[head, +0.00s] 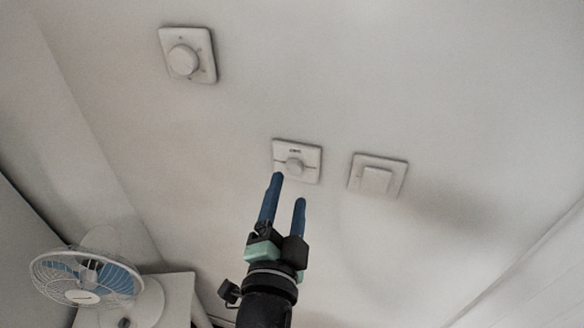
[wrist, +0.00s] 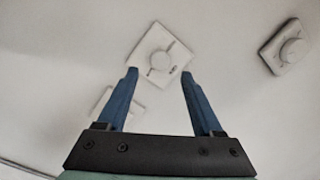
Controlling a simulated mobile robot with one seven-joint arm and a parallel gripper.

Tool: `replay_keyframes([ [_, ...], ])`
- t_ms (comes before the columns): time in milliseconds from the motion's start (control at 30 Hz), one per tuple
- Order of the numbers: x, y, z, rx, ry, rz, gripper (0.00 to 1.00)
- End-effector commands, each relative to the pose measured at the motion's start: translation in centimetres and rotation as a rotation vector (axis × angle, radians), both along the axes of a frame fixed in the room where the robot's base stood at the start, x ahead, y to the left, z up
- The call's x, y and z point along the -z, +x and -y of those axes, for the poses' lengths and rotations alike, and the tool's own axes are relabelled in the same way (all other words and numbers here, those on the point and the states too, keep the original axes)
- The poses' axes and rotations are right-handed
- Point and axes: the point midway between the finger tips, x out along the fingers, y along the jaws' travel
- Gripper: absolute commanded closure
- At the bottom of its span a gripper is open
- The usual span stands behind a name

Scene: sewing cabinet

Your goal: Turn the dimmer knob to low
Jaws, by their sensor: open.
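A square white wall plate (head: 312,171) with a small round knob (head: 294,164) is on the wall just beyond my gripper. It has a thin line on each side of the knob and a small dark mark near its edge. In the wrist view the same knob (wrist: 161,62) shows between and beyond the fingertips, with its plate turned at a slant. My gripper (head: 288,190) has two blue fingers, open and empty, pointing at this plate. I cannot tell the gap to the knob. A second plate with a larger round knob (head: 184,60) is at upper left; no label identifies either as the dimmer.
A flat rocker-type switch (head: 376,180) is just right of the middle plate; in the wrist view it is partly behind the left finger. A white and blue fan (head: 85,277) stands on a white cabinet at lower left. The wall around the plates is bare.

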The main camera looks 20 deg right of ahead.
Motion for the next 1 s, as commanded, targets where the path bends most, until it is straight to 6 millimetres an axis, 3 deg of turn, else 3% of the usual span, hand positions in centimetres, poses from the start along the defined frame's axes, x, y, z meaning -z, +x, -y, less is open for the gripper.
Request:
replay_keyframes([
  [300,-0.1,3.6,2.1,0.001,-0.001,0.000,0.32],
  [700,0.0,4.2,2.5,0.000,0.000,0.000,0.32],
  [767,0.0,4.1,2.5,0.000,0.000,0.000,0.39],
  [1000,0.0,4.1,2.4,0.000,0.000,0.000,0.83],
])
